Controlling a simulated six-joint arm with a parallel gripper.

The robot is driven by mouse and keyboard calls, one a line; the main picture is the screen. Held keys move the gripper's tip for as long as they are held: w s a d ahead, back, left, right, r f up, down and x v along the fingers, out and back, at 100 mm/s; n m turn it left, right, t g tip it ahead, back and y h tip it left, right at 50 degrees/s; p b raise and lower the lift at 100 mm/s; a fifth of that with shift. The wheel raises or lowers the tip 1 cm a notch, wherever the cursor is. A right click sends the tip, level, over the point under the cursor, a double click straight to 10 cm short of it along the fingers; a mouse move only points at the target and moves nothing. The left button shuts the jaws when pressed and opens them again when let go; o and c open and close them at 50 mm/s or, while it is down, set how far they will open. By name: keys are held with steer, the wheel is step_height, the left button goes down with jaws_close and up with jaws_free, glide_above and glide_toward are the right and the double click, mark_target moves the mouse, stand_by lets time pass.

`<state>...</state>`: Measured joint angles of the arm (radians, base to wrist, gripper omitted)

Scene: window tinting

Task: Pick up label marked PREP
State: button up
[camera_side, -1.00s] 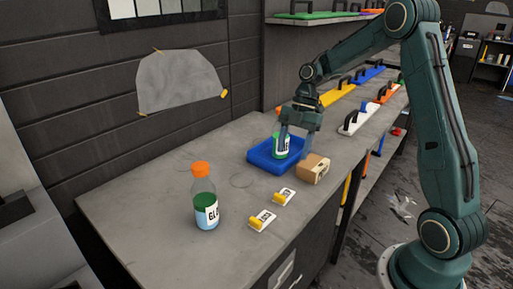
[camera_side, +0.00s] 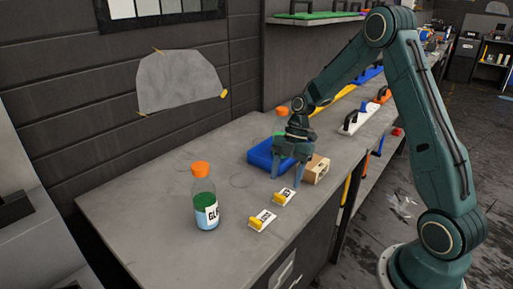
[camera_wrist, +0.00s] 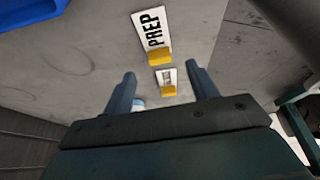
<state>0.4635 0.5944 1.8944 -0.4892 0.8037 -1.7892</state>
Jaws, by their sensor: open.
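The label marked PREP (camera_wrist: 150,30) is a white card with black print and a yellow tab (camera_wrist: 160,57). It lies flat on the grey bench; in the side view it appears to be the card closer to the blue tray (camera_side: 288,195). My gripper (camera_side: 287,182) is open and empty, pointing down above the bench by that card and apart from it. In the wrist view the two fingers (camera_wrist: 161,76) stand apart, with the PREP label beyond the tips. A second, similar card (camera_wrist: 167,76) shows between the fingers; its print is too small to read.
A blue tray (camera_side: 258,157) holds an orange-capped bottle (camera_side: 281,111), mostly hidden by my arm. A cardboard box (camera_side: 317,170) is close right of my gripper. Another orange-capped bottle (camera_side: 204,198) stands at the front left. The bench between it and the tray is clear.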

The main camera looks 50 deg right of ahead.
mark_target(282, 190)
steer(key=shift+x, duration=2.6)
steer(key=shift+w, duration=0.1)
steer(key=c, duration=1.1)
